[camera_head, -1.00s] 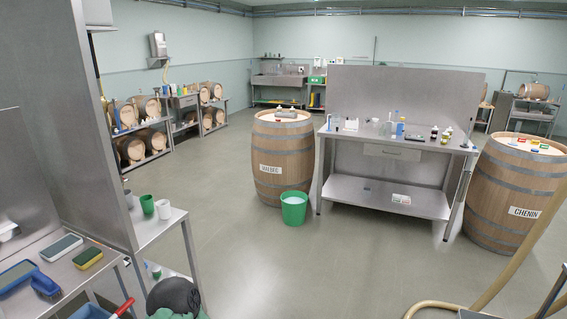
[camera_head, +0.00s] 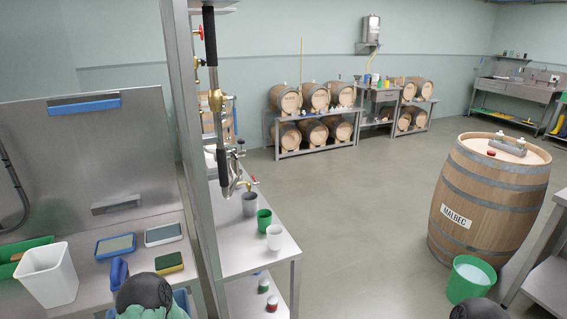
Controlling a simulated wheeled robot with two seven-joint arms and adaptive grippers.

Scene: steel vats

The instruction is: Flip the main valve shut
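A dark vertical pipe with brass fittings (camera_head: 217,100) runs beside a steel post left of centre. A small red valve handle (camera_head: 199,33) shows near its top, partly behind the post and pipe. I cannot tell which of these is the main valve, or whether any is open or shut. Neither gripper is in view; only dark rounded parts of my own arms show at the bottom edge.
The narrow steel bench (camera_head: 283,250) holds a grey, a green and a white cup. At left, a worktop has a white bin (camera_head: 47,275), sponges and a brush. A MALBEC barrel (camera_head: 490,200) and green bucket (camera_head: 470,279) stand right. The middle floor is clear.

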